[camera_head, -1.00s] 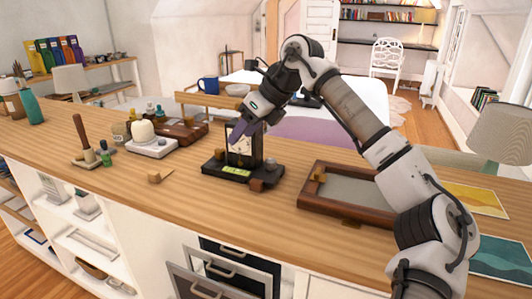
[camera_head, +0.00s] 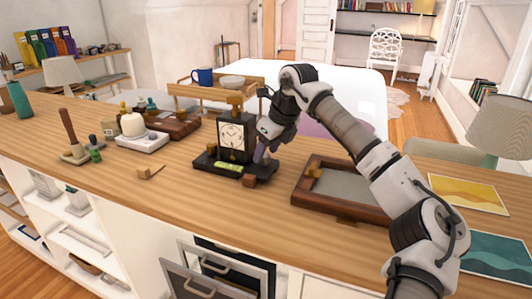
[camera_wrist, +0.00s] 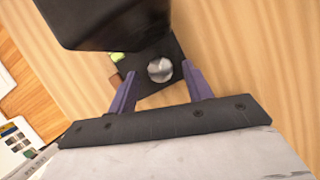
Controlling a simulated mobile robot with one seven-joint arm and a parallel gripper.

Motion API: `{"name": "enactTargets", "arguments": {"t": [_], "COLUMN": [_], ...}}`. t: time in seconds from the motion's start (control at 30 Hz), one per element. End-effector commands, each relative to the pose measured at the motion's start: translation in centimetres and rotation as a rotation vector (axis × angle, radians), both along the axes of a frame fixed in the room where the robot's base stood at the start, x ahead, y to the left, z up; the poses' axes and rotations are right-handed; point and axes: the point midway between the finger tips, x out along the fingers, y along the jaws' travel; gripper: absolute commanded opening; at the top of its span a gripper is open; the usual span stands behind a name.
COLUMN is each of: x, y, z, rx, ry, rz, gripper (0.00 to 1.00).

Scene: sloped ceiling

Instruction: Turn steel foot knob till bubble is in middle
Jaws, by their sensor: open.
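A black mantel clock (camera_head: 233,137) with a pale dial stands on a dark base (camera_head: 208,163) on the wooden counter. A yellow-green bubble vial (camera_head: 229,167) lies on the front of the base; the bubble's place is too small to tell. My gripper (camera_head: 261,153) is at the clock's right side, pointing down. In the wrist view my open purple fingers (camera_wrist: 160,76) stand either side of the round steel knob (camera_wrist: 160,69), which sits on the dark base; I cannot tell whether they touch it. The vial's edge (camera_wrist: 117,57) also shows there.
A brown block (camera_head: 249,181) stands at the base's front right corner. The clock's dark body fills the top of the wrist view, close to my fingers. A wooden framed tray (camera_head: 300,196) lies to the right.

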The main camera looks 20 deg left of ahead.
Motion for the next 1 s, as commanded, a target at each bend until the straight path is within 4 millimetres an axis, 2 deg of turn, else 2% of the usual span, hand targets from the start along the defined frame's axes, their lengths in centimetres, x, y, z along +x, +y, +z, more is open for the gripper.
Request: {"name": "enactTargets", "arguments": {"t": [0.2, 0.47, 0.8, 1.0], "x": [0.15, 0.16, 0.15, 0.23], "y": [0.52, 0.54, 0.54, 0.52], "z": [-1.35, -1.42, -1.39, -0.91], "rx": [-0.001, 0.000, 0.000, -0.001], "ry": [0.002, 0.001, 0.001, 0.002], "rz": [-0.001, -0.001, 0.000, 0.059], "gripper": [0.50, 0.50, 0.06, 0.06]}}
